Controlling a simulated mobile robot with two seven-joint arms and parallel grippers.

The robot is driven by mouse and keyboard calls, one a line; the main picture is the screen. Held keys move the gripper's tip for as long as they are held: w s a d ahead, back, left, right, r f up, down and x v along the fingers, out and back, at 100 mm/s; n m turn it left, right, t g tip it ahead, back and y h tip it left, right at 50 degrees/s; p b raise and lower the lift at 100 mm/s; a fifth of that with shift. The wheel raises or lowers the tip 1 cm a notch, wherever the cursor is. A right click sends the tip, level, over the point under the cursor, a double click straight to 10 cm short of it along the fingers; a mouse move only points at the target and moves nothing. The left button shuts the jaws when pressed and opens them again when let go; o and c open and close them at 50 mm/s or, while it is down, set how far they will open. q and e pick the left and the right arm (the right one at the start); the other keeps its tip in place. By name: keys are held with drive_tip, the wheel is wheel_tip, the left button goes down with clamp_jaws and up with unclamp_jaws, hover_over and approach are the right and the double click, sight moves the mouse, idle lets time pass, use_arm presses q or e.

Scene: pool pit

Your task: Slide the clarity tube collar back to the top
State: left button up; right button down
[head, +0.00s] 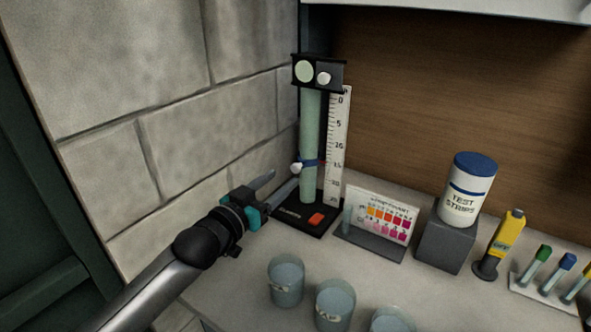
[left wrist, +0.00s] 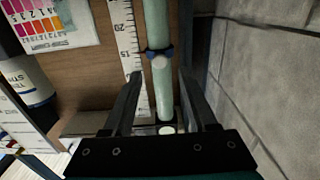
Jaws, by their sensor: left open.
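The clarity tube (head: 311,125) is a tall pale green tube standing upright on a dark base beside a white scale (head: 338,140). Its collar (head: 309,163) is a blue band with a white knob, low on the tube, in the scale's lower half. My left gripper (head: 283,182) is open, just left of the tube and near the knob's height. In the left wrist view, the collar (left wrist: 160,52) shows beyond and between the open fingers (left wrist: 160,85), with nothing held. My right gripper is not in view.
A black head piece (head: 319,73) caps the tube. A colour chart stand (head: 380,217) is right of the base, then a test strips jar (head: 468,190) on a grey block (head: 444,238). Cups (head: 286,281) stand in front. A stone wall (head: 160,110) rises close at the left.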

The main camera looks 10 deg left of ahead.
sight(294, 169)
use_arm(q)
drive_tip(key=shift+b+x, duration=0.55)
drive_tip(key=shift+x, duration=2.9)
clamp_jaws()
